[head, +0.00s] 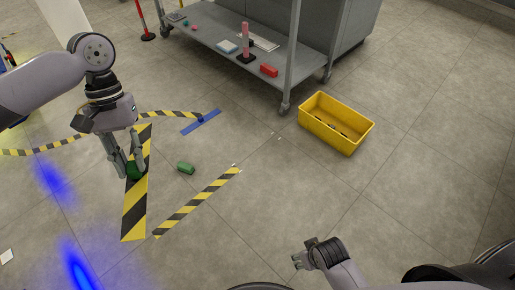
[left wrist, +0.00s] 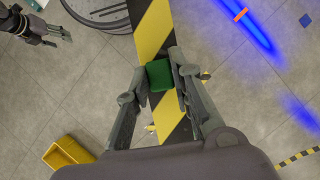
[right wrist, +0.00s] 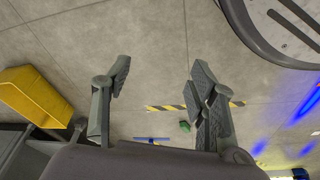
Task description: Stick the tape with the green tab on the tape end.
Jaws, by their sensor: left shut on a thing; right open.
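My left gripper (head: 125,168) is shut on a green tab (left wrist: 159,75) on a wide yellow-and-black striped tape (head: 133,215). The tape looks larger than the floor strips, seemingly held above the floor. In the left wrist view the tape runs between the fingers. A second green block (head: 186,168) lies on the floor to the right. A curved striped tape (head: 65,143) ends by a blue strip (head: 201,122). My right gripper (head: 304,256) is open and empty, over bare floor; it also shows in the left wrist view (left wrist: 62,33).
A yellow crate (head: 325,137) with small dark items stands on the right. A grey cart (head: 205,31) at the back carries a red block (head: 269,70) and other small things. A red-and-black post (head: 147,36) stands back left.

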